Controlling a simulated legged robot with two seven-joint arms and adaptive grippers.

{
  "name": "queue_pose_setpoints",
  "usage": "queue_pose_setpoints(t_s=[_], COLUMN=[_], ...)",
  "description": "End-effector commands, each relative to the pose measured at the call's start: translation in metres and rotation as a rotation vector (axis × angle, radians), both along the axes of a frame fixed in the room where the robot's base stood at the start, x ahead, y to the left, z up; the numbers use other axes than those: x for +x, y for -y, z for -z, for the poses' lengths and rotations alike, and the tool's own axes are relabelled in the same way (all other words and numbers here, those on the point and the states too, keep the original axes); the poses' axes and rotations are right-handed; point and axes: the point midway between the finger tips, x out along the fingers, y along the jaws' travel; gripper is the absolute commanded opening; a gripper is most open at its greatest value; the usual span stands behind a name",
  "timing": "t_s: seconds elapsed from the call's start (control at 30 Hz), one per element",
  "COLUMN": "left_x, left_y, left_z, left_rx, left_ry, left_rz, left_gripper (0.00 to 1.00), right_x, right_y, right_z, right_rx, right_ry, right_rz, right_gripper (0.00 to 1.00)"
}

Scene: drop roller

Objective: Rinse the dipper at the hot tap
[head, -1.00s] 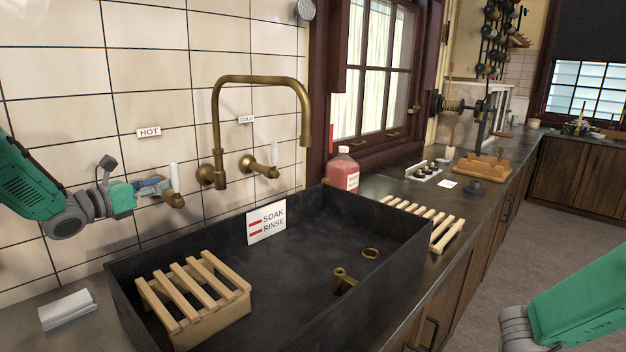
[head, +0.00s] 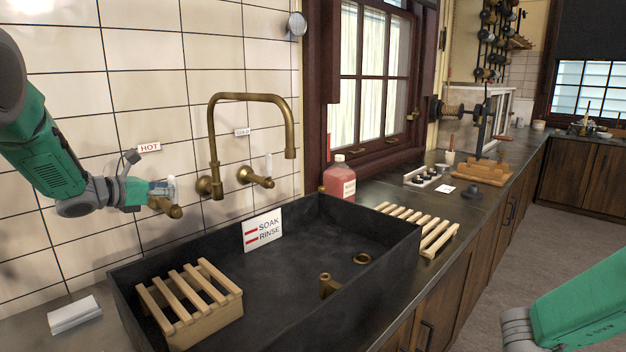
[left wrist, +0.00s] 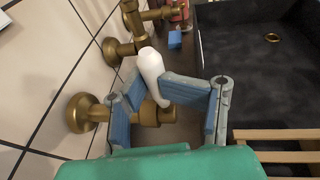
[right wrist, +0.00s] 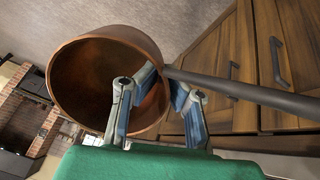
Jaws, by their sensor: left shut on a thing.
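The hot tap (head: 168,208) is a brass valve with a white lever on the tiled wall, under the HOT label (head: 149,147). My left gripper (head: 161,190) is shut on its white lever (left wrist: 151,72), which shows between the blue finger pads in the left wrist view. The curved brass spout (head: 250,97) hangs over the dark sink (head: 395,243); I see no water at its mouth. In the right wrist view the copper dipper (right wrist: 75,80) has a dark handle (right wrist: 262,94). The head view does not show the dipper.
The cold tap (head: 257,178) is right of the spout. A SOAK/RINSE sign (head: 263,231) is on the sink's back edge. A slatted wooden rack (head: 190,300) is in the sink's left end; another (head: 425,226) lies on the right counter. A pink bottle (head: 339,180) stands behind.

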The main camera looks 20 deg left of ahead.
Motion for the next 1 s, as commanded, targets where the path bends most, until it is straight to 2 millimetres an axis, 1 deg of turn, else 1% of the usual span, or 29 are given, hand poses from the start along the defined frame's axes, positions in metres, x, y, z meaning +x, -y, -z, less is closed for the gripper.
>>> queue_pose_setpoints(t_s=[0.03,0.33,0.37,0.4,0.87,1.0], left_x=[0.003,0.003,0.002,0.002,-0.001,-0.012], left_y=[0.003,0.002,0.002,0.001,0.002,-0.002], left_z=[0.0,-0.002,-0.002,-0.003,-0.004,-0.008], left_rx=[0.005,0.007,0.006,0.006,0.008,0.007], left_ry=[-0.013,-0.017,-0.016,-0.015,-0.012,-0.011], left_rz=[0.003,-0.005,-0.005,-0.004,-0.002,-0.001], left_gripper=[0.0,0.0,0.24,0.38,0.39,0.39], right_x=[0.001,0.0,0.0,0.0,-0.002,-0.002], right_y=[-0.001,0.0,0.0,0.0,0.0,0.0], right_z=[-0.002,-0.002,-0.002,-0.002,-0.003,-0.003], right_rx=[-0.001,0.001,0.0,0.0,0.0,0.0], right_ry=[0.002,0.001,0.002,0.002,0.003,0.003], right_rz=[-0.001,-0.001,-0.001,-0.001,-0.001,0.0], right_gripper=[0.0,0.0,0.0,0.0,0.0,0.0])
